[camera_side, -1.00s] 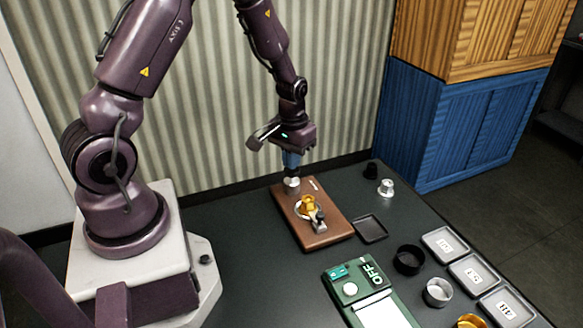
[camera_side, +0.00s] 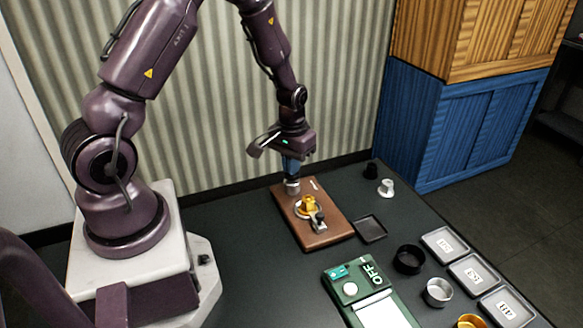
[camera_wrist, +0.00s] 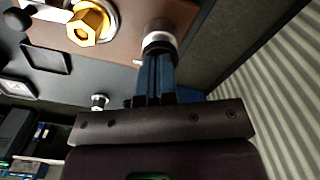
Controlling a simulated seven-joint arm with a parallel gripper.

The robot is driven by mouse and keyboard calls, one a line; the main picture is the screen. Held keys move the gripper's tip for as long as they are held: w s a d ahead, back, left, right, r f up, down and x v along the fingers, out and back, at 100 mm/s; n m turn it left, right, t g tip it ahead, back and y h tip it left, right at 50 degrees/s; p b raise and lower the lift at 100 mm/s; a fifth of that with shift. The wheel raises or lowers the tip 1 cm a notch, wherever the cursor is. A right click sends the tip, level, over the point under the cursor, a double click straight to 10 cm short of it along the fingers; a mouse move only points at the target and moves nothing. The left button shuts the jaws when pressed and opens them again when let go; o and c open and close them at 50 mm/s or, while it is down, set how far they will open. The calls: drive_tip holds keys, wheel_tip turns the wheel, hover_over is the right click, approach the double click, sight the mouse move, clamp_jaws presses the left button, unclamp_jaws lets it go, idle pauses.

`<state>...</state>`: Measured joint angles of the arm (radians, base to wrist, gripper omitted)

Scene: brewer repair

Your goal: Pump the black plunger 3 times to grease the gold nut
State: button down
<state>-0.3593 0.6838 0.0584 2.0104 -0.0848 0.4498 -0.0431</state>
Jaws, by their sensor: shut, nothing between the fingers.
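My gripper (camera_side: 291,178) has blue fingers, shut and pointing down. Its tips meet the top of a short silver-and-dark cylinder (camera_side: 292,188) at the back end of the brown board; this looks like the plunger's place, but the fingers hide most of its top. In the wrist view the cylinder (camera_wrist: 158,40) shows a silver band and a dark part just beyond my fingertips (camera_wrist: 156,58). The gold nut (camera_side: 309,203) sits on a pale round base on the board, in front of my gripper. It also shows at the upper left of the wrist view (camera_wrist: 86,27).
The brown board (camera_side: 322,237) also carries a metal clamp with a black knob (camera_side: 318,216) beside the nut. A dark empty tray (camera_side: 370,229) lies right of it. A green device marked OFF (camera_side: 366,280), several cups and labelled trays stand at the front right.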

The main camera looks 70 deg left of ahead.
drive_tip(key=shift+f, duration=0.2)
drive_tip(key=shift+r, duration=2.75)
wheel_tip(320, 180, up, 6)
drive_tip(key=shift+f, duration=0.1)
drive_tip(key=shift+f, duration=3.85)
drive_tip(key=shift+f, duration=0.25)
